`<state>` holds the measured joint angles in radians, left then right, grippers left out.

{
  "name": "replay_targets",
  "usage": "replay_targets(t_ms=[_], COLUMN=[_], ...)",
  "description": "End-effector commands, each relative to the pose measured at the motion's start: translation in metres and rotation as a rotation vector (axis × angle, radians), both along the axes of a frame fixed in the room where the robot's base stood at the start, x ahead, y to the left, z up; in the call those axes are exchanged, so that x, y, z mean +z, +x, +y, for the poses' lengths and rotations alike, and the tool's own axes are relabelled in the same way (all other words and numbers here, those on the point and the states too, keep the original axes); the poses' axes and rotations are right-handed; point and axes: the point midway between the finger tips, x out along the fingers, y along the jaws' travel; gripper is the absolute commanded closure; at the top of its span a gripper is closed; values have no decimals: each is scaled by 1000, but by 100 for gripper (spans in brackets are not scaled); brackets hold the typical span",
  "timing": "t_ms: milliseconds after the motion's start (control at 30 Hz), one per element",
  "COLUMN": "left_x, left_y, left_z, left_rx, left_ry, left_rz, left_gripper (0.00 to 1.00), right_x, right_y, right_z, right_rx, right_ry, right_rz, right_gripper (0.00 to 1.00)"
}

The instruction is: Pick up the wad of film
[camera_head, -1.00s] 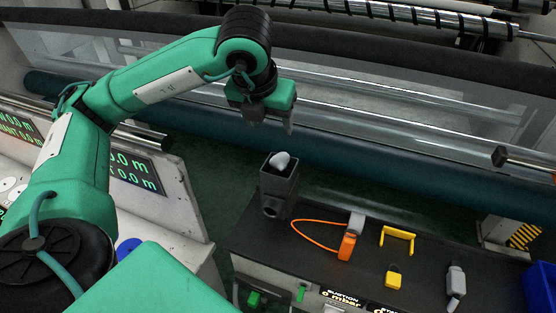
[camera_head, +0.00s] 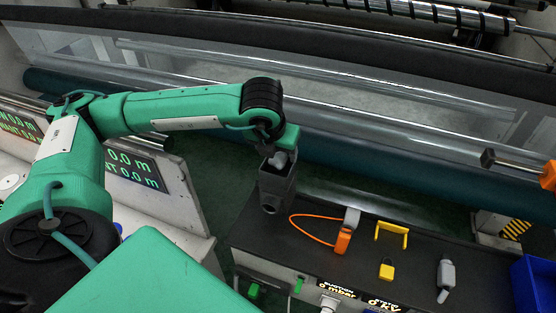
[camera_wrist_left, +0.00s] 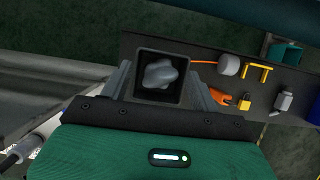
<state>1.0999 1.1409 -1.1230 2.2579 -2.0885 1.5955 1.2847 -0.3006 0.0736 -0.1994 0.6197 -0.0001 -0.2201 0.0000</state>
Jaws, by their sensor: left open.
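The wad of film (camera_head: 281,159) is a pale grey crumpled lump in the mouth of a dark grey square box (camera_head: 275,192) at the bench's left end. In the left wrist view, the wad (camera_wrist_left: 161,74) sits inside the square opening of the box (camera_wrist_left: 181,84). My left gripper (camera_head: 284,147) is just above the box, with its fingers mostly hidden in the head view. In the left wrist view, the open fingers of my left gripper (camera_wrist_left: 163,90) show on both sides of the opening, with nothing held. My right gripper is not in view.
On the dark bench (camera_head: 315,255) lie an orange tool with a cord loop (camera_head: 343,240), a yellow bracket (camera_head: 391,232), a yellow block (camera_head: 386,269) and a grey tool (camera_head: 446,275). A blue bin (camera_head: 535,285) stands at right. A teal roller (camera_head: 410,172) runs behind.

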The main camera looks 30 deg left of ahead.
Motion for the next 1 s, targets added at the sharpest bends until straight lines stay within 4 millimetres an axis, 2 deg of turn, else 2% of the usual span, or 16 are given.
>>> replay_targets(t_ms=[100,300,367,767,1000], left_x=[0,0,0,2,24], left_y=[0,0,0,0,1], left_z=[0,0,0,0,0], left_rx=[0,0,0,1,1], left_ry=[0,0,0,0,0], left_rz=[0,0,0,-1,-5], left_gripper=[38,77,86,86,86], right_x=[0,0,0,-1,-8], right_y=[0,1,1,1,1], right_z=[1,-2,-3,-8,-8], right_rx=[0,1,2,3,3], right_ry=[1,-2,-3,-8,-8], right_rz=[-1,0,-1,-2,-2], right_gripper=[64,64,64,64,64])
